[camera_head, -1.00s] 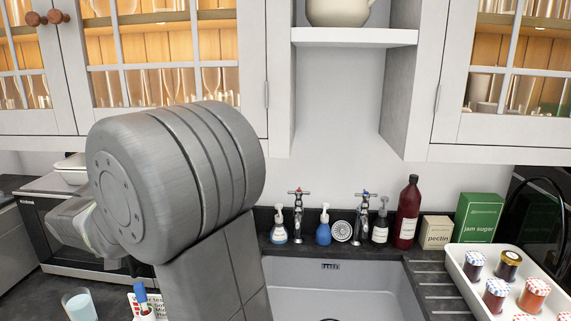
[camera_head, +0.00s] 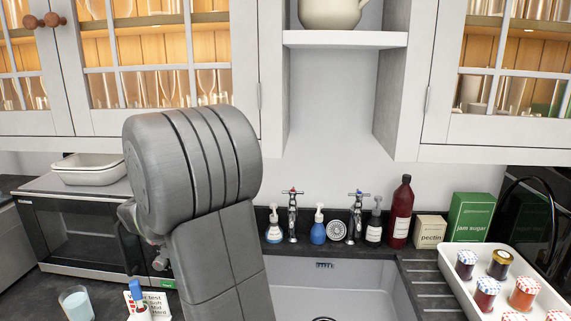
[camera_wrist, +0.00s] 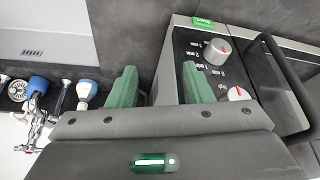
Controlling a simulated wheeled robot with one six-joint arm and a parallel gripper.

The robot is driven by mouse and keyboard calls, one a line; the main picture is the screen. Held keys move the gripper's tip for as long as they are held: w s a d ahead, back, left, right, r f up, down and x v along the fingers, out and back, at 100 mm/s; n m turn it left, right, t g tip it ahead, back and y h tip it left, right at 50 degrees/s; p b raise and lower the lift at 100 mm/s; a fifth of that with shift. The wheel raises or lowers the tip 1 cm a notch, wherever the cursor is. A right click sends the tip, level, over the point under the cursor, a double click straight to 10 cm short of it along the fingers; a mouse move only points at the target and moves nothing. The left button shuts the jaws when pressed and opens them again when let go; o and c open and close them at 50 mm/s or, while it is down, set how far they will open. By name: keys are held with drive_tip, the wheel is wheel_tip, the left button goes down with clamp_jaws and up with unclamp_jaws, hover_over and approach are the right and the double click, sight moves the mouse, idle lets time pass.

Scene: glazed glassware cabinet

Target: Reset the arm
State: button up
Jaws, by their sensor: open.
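My arm (camera_head: 185,170) stands folded in the left half of the head view, in front of the counter and the left glazed cabinet. My gripper (camera_wrist: 160,88) shows in the wrist view as two green fingers standing apart, with nothing between them. Its fingertips are near the microwave's front panel in that picture; I cannot tell the distance. In the head view my gripper is mostly hidden behind my arm.
The microwave (camera_head: 85,235) stands on the left counter with a white dish (camera_head: 92,171) on top. A glass (camera_head: 76,304) is at lower left. The sink (camera_head: 340,290) is at centre, with taps and bottles behind. A tray (camera_head: 447,262) of jars is right.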

drive_tip(key=w+d+f+m, duration=0.1)
drive_tip(key=w+d+f, duration=0.1)
drive_tip(key=d, duration=0.3)
drive_tip(key=shift+w+f, duration=0.15)
drive_tip(key=shift+f, duration=0.1)
drive_tip(key=shift+b, duration=0.3)
